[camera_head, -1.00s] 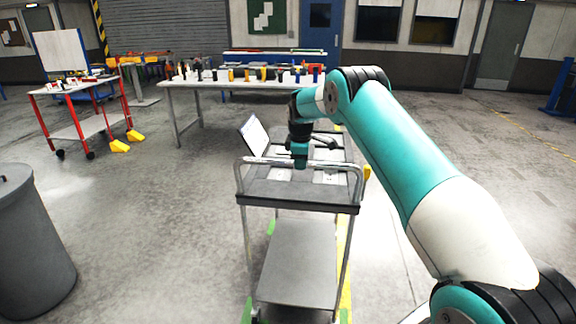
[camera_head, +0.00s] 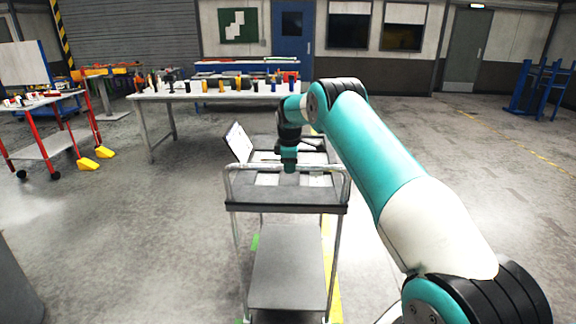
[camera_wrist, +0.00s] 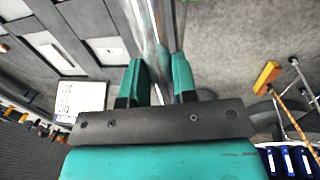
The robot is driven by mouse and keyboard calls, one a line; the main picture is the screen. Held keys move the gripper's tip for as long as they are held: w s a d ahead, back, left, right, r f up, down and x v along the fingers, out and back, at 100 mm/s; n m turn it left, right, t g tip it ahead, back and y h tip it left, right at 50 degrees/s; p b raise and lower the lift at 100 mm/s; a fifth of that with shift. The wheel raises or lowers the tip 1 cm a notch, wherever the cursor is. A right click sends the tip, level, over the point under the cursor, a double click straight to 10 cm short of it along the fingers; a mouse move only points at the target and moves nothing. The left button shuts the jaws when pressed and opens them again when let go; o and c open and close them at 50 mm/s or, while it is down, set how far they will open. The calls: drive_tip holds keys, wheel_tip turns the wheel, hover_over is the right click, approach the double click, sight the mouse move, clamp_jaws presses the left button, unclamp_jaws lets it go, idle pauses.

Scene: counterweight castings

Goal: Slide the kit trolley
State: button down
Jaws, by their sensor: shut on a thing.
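The kit trolley (camera_head: 290,280) stands upright in front of me, a grey two-shelf cart with a metal push handle along its near top edge. My gripper (camera_head: 289,166) is at the middle of that handle. In the wrist view my gripper's teal fingers (camera_wrist: 160,82) stand on either side of the handle bar (camera_wrist: 150,40), shut on it. The top of the trolley has pale flat panels in recesses, and a tilted white sheet or screen (camera_head: 239,142) stands at its left side. My gripper and arm hide part of the trolley's top.
A long table (camera_head: 146,97) with several small coloured items stands beyond the trolley. A red-legged cart (camera_head: 41,151) with yellow wedges (camera_head: 88,164) by its wheels is at left. A grey bin (camera_head: 15,290) is at the lower left edge. Open floor lies right, with blue racks (camera_head: 540,90) far off.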

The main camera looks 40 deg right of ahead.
drive_tip(key=c, duration=1.1)
unclamp_jaws()
drive_tip(key=shift+w+r, duration=0.1)
drive_tip(key=shift+w, duration=0.1)
drive_tip(key=shift+o, duration=0.9)
drive_tip(key=shift+s, duration=0.1)
wheel_tip(320, 180, up, 17)
drive_tip(key=s+a+b, duration=0.2)
drive_tip(key=b, duration=0.1)
drive_tip(key=shift+s, duration=0.35)
drive_tip(key=shift+a, duration=0.15)
